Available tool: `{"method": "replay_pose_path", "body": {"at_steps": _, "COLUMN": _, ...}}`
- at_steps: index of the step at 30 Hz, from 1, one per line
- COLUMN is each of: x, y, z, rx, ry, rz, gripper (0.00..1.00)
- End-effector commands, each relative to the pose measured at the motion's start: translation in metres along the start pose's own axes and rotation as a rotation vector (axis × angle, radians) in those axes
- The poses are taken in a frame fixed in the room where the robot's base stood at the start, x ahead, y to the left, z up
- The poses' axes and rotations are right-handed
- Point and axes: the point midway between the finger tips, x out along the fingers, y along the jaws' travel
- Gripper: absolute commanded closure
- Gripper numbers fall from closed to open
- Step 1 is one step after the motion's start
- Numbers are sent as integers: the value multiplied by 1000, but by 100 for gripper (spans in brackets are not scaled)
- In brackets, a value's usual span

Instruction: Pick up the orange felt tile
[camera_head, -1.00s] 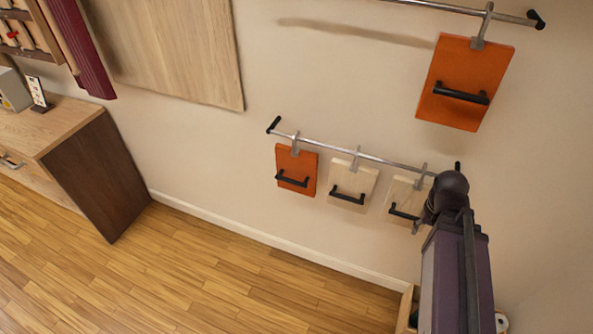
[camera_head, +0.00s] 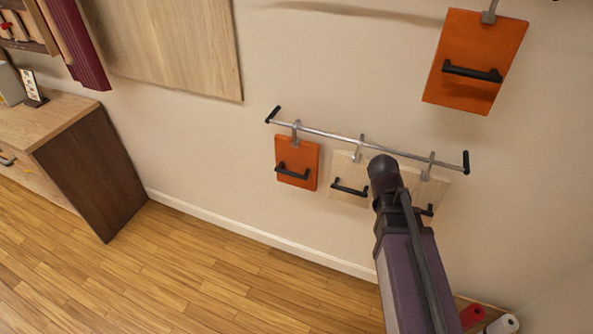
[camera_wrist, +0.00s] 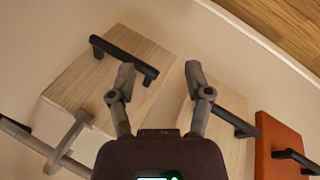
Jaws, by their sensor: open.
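A small orange tile (camera_head: 297,160) hangs at the left end of the lower rail, with a black bar handle (camera_head: 293,174) across its front. It also shows at the right edge of the wrist view (camera_wrist: 280,147), partly cut off. A larger orange tile (camera_head: 475,58) with a similar handle hangs from a higher rail at the upper right. My gripper (camera_wrist: 160,76) is open and empty, in front of the two pale tiles and left of the small orange tile in the wrist view. My arm hides the gripper in the head view.
Two pale wood tiles with black handles, one in the middle (camera_head: 350,171) and one at the right (camera_head: 432,188), hang on the lower rail (camera_head: 330,134). A wooden cabinet (camera_head: 88,175) stands at left. Red and white rolls (camera_head: 472,315) sit low at right. The floor is clear.

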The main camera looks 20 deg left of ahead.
Motion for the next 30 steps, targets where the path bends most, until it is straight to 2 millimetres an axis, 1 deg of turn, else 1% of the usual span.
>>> {"method": "replay_pose_path", "body": {"at_steps": 1, "x": 6, "y": -14, "z": -10, "rx": -35, "ry": 18, "rz": 34, "gripper": 35}}
{"method": "replay_pose_path", "body": {"at_steps": 5, "x": 6, "y": -40, "z": -30, "rx": -114, "ry": 66, "rz": 123, "gripper": 35}}
{"method": "replay_pose_path", "body": {"at_steps": 14, "x": -5, "y": -108, "z": -72, "rx": -294, "ry": 193, "rz": 325, "gripper": 35}}
{"method": "replay_pose_path", "body": {"at_steps": 21, "x": -24, "y": -174, "z": -99, "rx": -430, "ry": 313, "rz": 484, "gripper": 35}}
{"method": "replay_pose_path", "body": {"at_steps": 26, "x": -40, "y": -222, "z": -112, "rx": -516, "ry": 399, "rz": 591, "gripper": 35}}
{"method": "replay_pose_path", "body": {"at_steps": 30, "x": -58, "y": -267, "z": -119, "rx": -587, "ry": 481, "rz": 681, "gripper": 35}}
